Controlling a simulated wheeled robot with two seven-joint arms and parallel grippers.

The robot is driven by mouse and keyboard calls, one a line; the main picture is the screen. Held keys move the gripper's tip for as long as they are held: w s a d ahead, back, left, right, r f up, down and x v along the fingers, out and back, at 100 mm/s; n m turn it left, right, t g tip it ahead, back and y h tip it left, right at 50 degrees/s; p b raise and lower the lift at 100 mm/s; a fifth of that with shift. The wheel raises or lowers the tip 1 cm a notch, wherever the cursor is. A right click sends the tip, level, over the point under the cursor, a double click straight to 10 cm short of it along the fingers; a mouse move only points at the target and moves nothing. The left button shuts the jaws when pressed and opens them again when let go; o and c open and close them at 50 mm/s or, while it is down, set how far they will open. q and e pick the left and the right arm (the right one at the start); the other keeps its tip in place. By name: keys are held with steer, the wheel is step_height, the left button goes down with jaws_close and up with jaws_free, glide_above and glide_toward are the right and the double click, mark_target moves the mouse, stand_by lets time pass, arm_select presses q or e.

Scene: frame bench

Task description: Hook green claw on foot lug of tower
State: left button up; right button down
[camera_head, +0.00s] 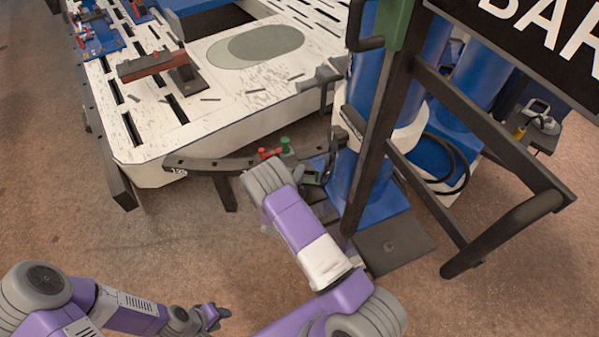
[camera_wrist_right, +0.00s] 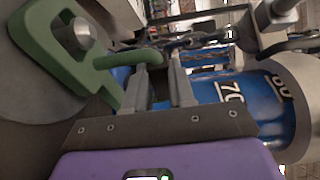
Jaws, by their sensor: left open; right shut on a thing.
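The green claw (camera_wrist_right: 65,55) fills the upper left of the right wrist view, a flat green loop with a bolt and a curved arm bending toward the fingers. My right gripper (camera_wrist_right: 162,70) is shut on its curved end. In the head view a small green part (camera_head: 312,177) shows beside my right gripper (camera_head: 300,172), low by the tower's foot. The tower (camera_head: 370,170) is a dark frame with blue cylinders on a blue base. I cannot clearly pick out the foot lug; my wrist hides part of that area. My left gripper (camera_head: 217,314) is open and empty over the floor.
A worn white slotted bench (camera_head: 150,150) stands at the upper left, with a curved dark bar (camera_head: 225,165) below its edge. A dark plate (camera_head: 392,245) lies at the tower's foot. A dark tubular handle (camera_head: 505,232) juts right. The floor at left is clear.

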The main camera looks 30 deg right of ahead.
steer(key=c, duration=0.9)
jaws_free()
steer(key=shift+o, duration=0.2)
steer(key=shift+f, duration=0.1)
steer(key=p+v, duration=0.2)
steer(key=v, duration=0.5)
steer(key=shift+a, duration=0.1)
steer(key=shift+s+a, duration=0.15)
steer(key=shift+s, duration=0.05)
